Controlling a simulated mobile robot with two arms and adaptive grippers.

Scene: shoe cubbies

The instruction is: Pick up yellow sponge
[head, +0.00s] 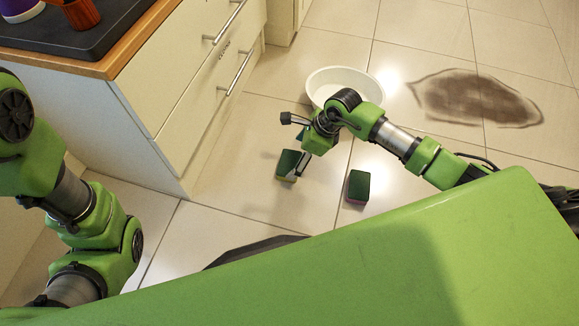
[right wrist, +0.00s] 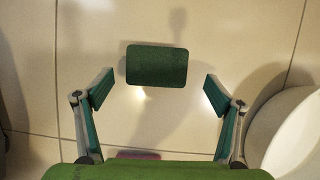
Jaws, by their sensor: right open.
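A sponge with a dark green top and a thin yellowish side (head: 287,165) lies on the tiled floor. In the right wrist view its green top (right wrist: 157,65) lies ahead of the fingertips, centred between them. My right gripper (head: 301,160) is beside this sponge in the head view; it also shows in the right wrist view (right wrist: 157,92), open and empty, with its fingers spread wider than the sponge. The gripper partly covers the sponge's right side in the head view. My left arm shows at the left, but its gripper is out of frame.
A second sponge, green-topped with a pink side (head: 358,186), lies to the right. A white tub (head: 344,80) stands behind my right gripper and shows at right in the wrist view (right wrist: 296,138). A drawer cabinet (head: 190,75) stands left. A dark stain (head: 475,97) marks the floor.

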